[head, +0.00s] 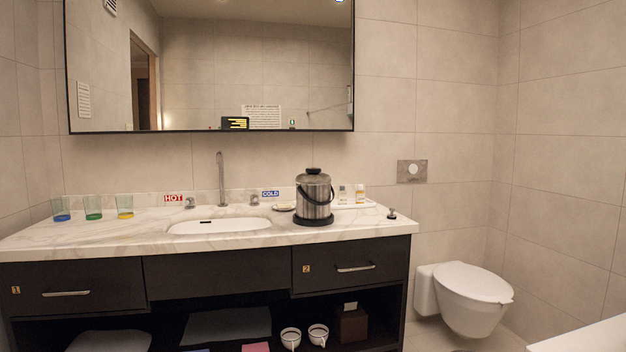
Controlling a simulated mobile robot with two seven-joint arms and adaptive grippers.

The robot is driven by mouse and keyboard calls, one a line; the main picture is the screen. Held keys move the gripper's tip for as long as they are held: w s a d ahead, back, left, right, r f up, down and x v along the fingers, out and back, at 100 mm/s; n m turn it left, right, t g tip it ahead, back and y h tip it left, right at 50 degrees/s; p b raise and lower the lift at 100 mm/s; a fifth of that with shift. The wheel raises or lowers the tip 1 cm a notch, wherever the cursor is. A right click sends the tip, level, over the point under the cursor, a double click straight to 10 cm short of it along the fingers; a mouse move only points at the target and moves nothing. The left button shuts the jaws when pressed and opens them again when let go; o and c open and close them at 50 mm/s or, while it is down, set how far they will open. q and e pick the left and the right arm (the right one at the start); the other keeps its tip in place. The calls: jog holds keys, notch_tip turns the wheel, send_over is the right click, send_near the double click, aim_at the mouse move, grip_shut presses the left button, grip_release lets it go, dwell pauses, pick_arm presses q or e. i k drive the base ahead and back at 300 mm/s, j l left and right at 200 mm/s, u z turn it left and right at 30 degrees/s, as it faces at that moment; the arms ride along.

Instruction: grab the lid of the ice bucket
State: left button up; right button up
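The ice bucket (314,200) is a silver metal cylinder with a dark handle and a dark base. It stands upright on the marble counter, right of the sink. Its lid (314,174) sits on top, with a black knob in the middle. Neither of my grippers shows in the head view, so I cannot see where they are relative to the lid.
The marble counter (120,232) carries a sink (220,227) with a tall faucet (221,178) and several glasses at left. Small bottles (360,194) on a tray stand close right of the bucket. A toilet (473,285) is at right. The counter's right end is mostly clear.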

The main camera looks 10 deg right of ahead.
aim_at(312, 175)
jog(key=i, duration=0.55)
jog(key=i+z, duration=0.45)
jog(key=i+j+z, duration=0.15)
jog(key=z, duration=0.3)
jog(key=i, duration=0.1)
